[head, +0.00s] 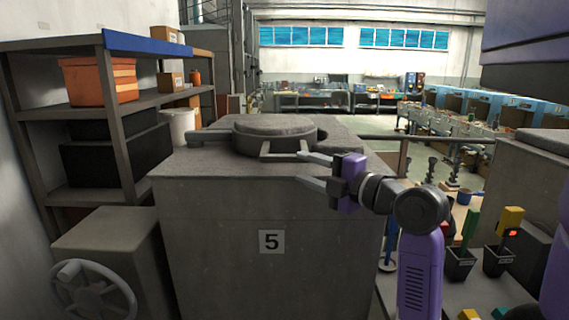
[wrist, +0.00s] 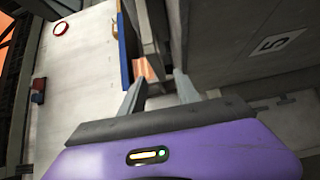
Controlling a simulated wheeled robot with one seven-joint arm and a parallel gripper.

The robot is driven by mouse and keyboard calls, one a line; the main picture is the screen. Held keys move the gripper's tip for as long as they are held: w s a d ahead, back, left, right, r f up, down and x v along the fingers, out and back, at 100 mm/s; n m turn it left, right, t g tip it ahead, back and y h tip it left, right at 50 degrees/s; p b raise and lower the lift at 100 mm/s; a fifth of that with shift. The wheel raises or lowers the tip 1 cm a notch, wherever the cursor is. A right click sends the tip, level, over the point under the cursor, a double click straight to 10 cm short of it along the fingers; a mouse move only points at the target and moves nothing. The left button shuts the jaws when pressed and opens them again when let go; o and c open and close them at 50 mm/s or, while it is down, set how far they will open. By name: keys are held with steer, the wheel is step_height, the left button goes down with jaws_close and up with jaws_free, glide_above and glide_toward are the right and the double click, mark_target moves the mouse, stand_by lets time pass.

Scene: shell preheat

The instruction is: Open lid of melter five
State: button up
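Melter five (head: 265,205) is a large grey block with a "5" plate on its front; the plate also shows in the wrist view (wrist: 277,43). Its round grey lid (head: 272,126) lies flat on top. A pale bar handle (head: 285,156) juts from the lid's front, and another bar extends to the left. My gripper (head: 303,167) is at the block's front right top edge, just right of the handle, fingers pointing left. In the wrist view its two fingers (wrist: 158,88) are spread apart, with no object clearly held between them. Whether the upper fingertip touches the handle I cannot tell.
A shelf (head: 125,95) with an orange crate (head: 98,80) stands at left. A grey box with a handwheel (head: 93,291) sits at front left. A white bucket (head: 180,127) is behind the melter's left side. Small pots (head: 459,264) with coloured items stand at right.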

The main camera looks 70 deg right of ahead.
mark_target(289, 159)
steer(key=shift+w+d+r, duration=0.15)
steer(key=shift+d+r, duration=0.1)
steer(key=p+x, duration=0.2)
steer(key=x, duration=0.4)
steer(key=shift+w+d, duration=0.2)
steer(key=shift+w, duration=0.35)
jaws_close()
stand_by(0.9)
